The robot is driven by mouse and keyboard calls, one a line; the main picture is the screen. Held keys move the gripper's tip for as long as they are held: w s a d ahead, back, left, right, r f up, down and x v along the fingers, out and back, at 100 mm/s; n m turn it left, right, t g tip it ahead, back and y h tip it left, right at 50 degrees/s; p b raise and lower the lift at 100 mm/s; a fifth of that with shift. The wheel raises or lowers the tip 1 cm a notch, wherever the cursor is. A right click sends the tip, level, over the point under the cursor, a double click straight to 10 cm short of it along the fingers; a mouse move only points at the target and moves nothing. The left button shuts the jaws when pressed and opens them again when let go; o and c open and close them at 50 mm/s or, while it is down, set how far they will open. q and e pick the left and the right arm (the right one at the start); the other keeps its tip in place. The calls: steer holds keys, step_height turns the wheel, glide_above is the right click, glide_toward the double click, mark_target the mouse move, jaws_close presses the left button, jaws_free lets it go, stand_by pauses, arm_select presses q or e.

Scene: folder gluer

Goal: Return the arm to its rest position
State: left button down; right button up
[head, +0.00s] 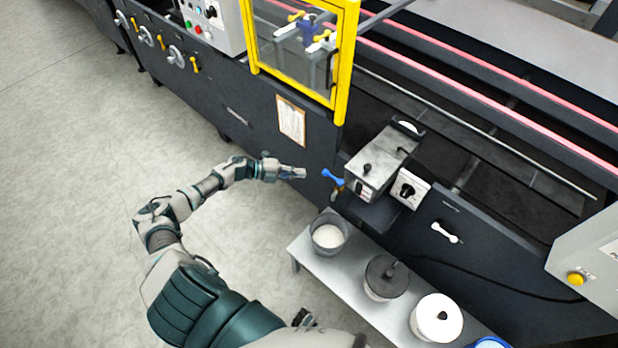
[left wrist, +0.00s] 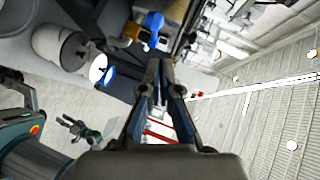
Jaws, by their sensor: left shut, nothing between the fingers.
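My left arm reaches in from the lower left in the head view. Its gripper (head: 293,173) is shut and empty, held in the air beside the dark machine front. The tip is a little left of the blue valve handle (head: 333,177) and apart from it. In the left wrist view the closed fingers (left wrist: 160,75) point up the picture, and the blue handle (left wrist: 154,22) shows beyond them. My right gripper (left wrist: 75,127) shows small in the left wrist view, with its fingers apart.
A metal glue unit (head: 378,168) stands right of the blue handle. Below it, a grey bench (head: 318,262) carries a clear pot (head: 329,235), a dark lidded pot (head: 380,279) and a white pot (head: 436,317). A yellow-framed guard (head: 340,62) rises behind. Open floor (head: 90,180) lies left.

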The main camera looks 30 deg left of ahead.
arm_select(q)
steer(key=s+a+r, duration=0.1)
steer(key=s+a, duration=0.1)
steer(key=a, duration=0.4)
steer(key=shift+s+b, duration=0.2)
steer(key=shift+b, duration=0.1)
arm_select(e)
steer(key=shift+w+r, duration=0.35)
steer(key=shift+w, duration=0.55)
